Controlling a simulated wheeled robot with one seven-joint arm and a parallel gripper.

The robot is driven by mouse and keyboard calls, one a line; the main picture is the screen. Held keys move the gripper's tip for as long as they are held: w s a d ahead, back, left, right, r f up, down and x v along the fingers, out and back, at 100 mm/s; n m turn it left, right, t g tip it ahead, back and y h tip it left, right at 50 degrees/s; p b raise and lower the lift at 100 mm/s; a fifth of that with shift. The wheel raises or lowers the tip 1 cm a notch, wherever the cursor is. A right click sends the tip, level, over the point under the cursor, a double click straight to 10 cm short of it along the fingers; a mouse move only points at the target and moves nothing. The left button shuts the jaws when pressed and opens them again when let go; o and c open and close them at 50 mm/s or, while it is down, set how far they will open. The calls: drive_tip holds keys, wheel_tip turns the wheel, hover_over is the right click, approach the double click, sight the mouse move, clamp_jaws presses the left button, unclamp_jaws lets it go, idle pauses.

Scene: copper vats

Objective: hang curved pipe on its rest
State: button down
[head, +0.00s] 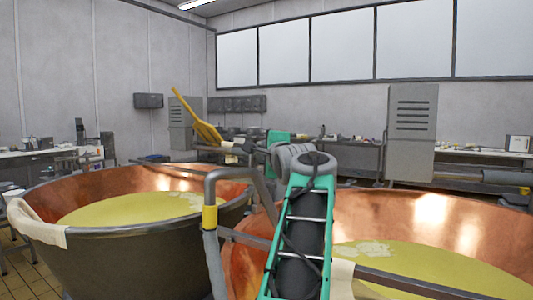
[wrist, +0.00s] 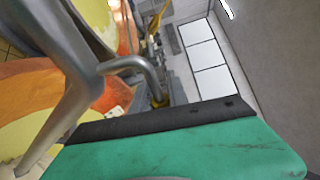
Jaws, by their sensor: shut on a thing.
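The curved pipe (head: 210,194) is a grey bent tube with a yellow band. In the head view it arches between the two vats, left of my arm, and its right end passes behind the arm. In the wrist view a grey bent tube (wrist: 122,64) with a yellow part reaches in from the left. My gripper (wrist: 180,140) shows there as a teal body with a black edge. It is shut on the curved pipe. Its fingertips and the exact grip point are hidden. I cannot tell which part is the rest.
A left copper vat (head: 110,245) and a right copper vat (head: 480,225) hold yellow liquid. A bar (head: 420,285) crosses the right vat. Pale cloth (head: 37,222) hangs over the left vat's rim. A yellow paddle (head: 205,128) and benches stand behind.

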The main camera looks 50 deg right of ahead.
drive_tip(key=w+a+r+p, duration=0.1)
drive_tip(key=a+r+p, duration=0.1)
drive_tip(key=r+p, duration=0.9)
drive_tip(key=w+a+r+p, duration=0.1)
drive_tip(key=a+r+p, duration=0.2)
drive_tip(key=r+p, duration=0.85)
drive_tip(key=w+a+r+p, duration=0.2)
drive_tip(key=r+p, duration=0.3)
drive_tip(key=r, duration=1.2)
drive_tip(key=w+a+p, duration=0.1)
drive_tip(key=w+a, duration=0.3)
drive_tip(key=a, duration=0.5)
drive_tip(key=w+a+p, duration=0.1)
drive_tip(key=w+a, duration=0.4)
drive_tip(key=a, duration=0.4)
drive_tip(key=w+a+p, duration=0.1)
drive_tip(key=w+a, duration=0.4)
drive_tip(key=a, duration=0.5)
drive_tip(key=shift+w+f+n, duration=0.15)
drive_tip(key=shift+w+n, duration=0.05)
drive_tip(key=shift+n, duration=0.2)
drive_tip(key=shift+s+a, duration=0.1)
drive_tip(key=shift+a, duration=0.05)
